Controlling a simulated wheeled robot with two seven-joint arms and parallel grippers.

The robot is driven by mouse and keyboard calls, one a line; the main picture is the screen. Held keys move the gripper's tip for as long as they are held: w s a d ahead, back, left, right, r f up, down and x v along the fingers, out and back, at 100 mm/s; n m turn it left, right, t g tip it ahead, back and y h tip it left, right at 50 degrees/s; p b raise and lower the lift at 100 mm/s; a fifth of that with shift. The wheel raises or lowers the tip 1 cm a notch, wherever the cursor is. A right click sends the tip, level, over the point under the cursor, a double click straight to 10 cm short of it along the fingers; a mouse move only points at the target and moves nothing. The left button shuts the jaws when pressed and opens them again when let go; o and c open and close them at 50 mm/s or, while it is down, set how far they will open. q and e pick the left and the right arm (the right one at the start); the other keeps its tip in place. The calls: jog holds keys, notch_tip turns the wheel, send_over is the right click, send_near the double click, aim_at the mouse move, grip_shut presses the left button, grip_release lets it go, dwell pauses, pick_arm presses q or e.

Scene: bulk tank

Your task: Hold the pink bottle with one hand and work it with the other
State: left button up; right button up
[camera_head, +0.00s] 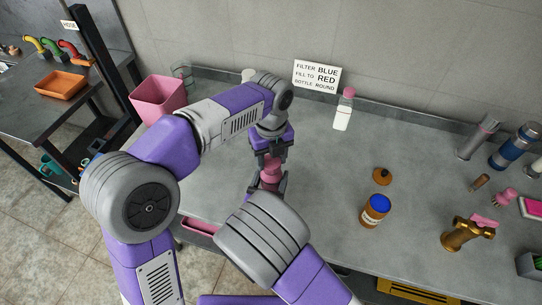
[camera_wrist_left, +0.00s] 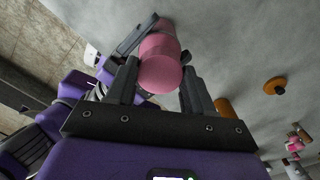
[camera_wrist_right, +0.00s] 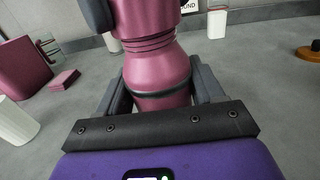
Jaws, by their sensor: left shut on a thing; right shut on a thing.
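The pink bottle (camera_head: 270,173) stands upright above or on the grey bench, left of its middle; I cannot tell whether its base touches. My left gripper (camera_head: 270,157) comes down from above and is shut on its upper part. In the left wrist view the bottle's rounded top (camera_wrist_left: 160,75) sits between the fingers. My right gripper (camera_wrist_right: 158,85) is shut around the lower body, just below the ringed neck. A dark finger of the left gripper shows beside the upper part in the right wrist view. My right forearm hides the bottle's base in the head view.
A white bottle with a pink cap (camera_head: 343,110) stands by the wall under a sign (camera_head: 317,75). An amber jar with a blue lid (camera_head: 375,211) and a brass valve (camera_head: 466,234) stand right. A pink bin (camera_head: 158,98) is left.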

pick_arm(q)
jog(key=shift+f, duration=0.45)
jog(key=shift+f, duration=0.1)
jog(key=m, duration=0.6)
jog(key=shift+m, duration=1.2)
jog(key=m, duration=0.3)
jog(key=shift+d+f, duration=0.1)
jog(key=shift+f, duration=0.1)
jog(key=shift+m, duration=0.8)
jog(key=shift+r+m, duration=0.2)
jog(key=shift+m, duration=0.1)
jog(key=o, duration=1)
